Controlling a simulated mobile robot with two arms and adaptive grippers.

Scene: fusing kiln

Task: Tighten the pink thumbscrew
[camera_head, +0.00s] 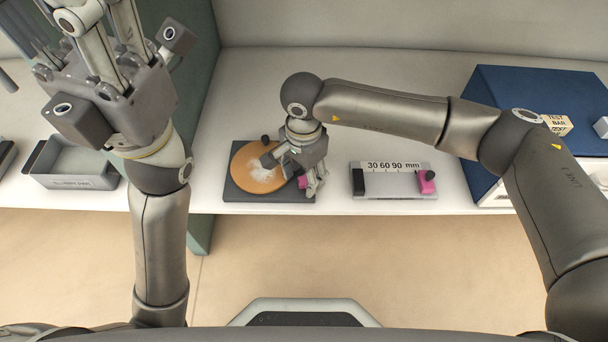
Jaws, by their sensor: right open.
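A pink part (302,182) shows at the right edge of a dark square plate, partly hidden by my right gripper; I cannot tell its full shape. The plate (238,192) carries a round orange disc (244,182) with a whitish patch in its middle. My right gripper (292,174) is open, low over the disc's right side and close to the pink part; contact cannot be told. My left gripper (30,35) is raised at upper left, away from the plate.
A black knob (265,139) stands at the plate's back edge. A grey tray (72,180) lies at left. A blue box (500,110) stands at right with a TEST BAR block (555,125) on top. A green partition (200,130) stands left of the plate. Shelf behind the gauge is clear.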

